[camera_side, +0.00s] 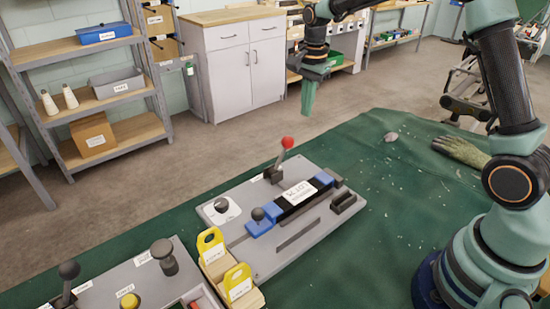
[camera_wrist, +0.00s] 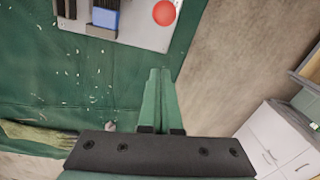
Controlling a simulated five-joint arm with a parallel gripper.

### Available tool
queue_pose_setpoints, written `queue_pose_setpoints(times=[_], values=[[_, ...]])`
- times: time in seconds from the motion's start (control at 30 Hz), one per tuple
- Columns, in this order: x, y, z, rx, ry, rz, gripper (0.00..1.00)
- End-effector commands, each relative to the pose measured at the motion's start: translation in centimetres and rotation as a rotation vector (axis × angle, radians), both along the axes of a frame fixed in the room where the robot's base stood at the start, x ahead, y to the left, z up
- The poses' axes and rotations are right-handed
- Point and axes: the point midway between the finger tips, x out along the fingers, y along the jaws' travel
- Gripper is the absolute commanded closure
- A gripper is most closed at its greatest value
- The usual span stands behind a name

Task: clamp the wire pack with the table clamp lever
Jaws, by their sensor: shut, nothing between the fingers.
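The likely clamp lever is a lever with a red ball knob (camera_side: 287,142), standing tilted up from the back of a grey plate (camera_side: 285,252). The red knob also shows at the top of the wrist view (camera_wrist: 164,12). The likely wire pack is a black block with a white label (camera_side: 292,208), lying between blue pieces on the plate. One blue piece (camera_wrist: 105,18) shows in the wrist view. My gripper (camera_side: 308,108) hangs in the air above and behind the red knob, apart from it. Its green fingers (camera_wrist: 158,78) are shut and empty.
Yellow-fronted bins (camera_side: 238,282) stand at the plate's near left edge. Another grey panel (camera_side: 140,285) with black knobs lies at lower left. A glove (camera_side: 462,152) and a small grey lump (camera_side: 391,137) lie on the green cloth, which is mostly clear right of the plate.

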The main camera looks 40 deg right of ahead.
Motion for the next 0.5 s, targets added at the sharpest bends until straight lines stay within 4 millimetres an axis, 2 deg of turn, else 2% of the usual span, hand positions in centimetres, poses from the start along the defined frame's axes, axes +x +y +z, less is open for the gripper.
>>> queue_pose_setpoints(times=[0.1,0.37,0.5], values=[[0.0,0.0,-2.5,0.001,0.006,0.000,1.00],[0.3,0.0,-7.5,0.001,0.005,0.001,1.00],[0.1,2.0,-6.7,0.002,-0.003,0.004,1.00]])
